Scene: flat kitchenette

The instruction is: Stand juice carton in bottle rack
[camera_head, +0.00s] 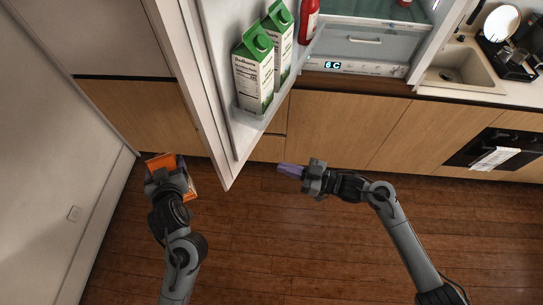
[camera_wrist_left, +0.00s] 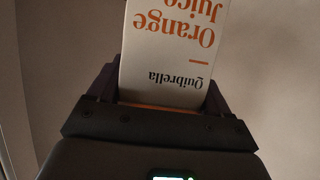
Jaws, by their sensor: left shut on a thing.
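The juice carton, orange and white, is held in my left gripper (camera_head: 168,172), to the left of the open fridge door. Its orange part (camera_head: 160,161) shows above the fingers. In the left wrist view the white carton (camera_wrist_left: 172,60) reads "Orange Juice" upside down, between the two dark fingers. The bottle rack (camera_head: 243,116) is on the inside of the fridge door. It holds two green-and-white cartons (camera_head: 253,72) and a red bottle (camera_head: 309,20). My right gripper (camera_head: 290,170), with purple fingers, is empty in front of the lower cabinets; its finger gap is not clear.
The fridge door (camera_head: 190,85) stands open, its edge between my left gripper and the rack. The fridge interior with a drawer (camera_head: 365,42) is behind. A sink (camera_head: 458,66) is at right. The wooden floor (camera_head: 265,240) is clear.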

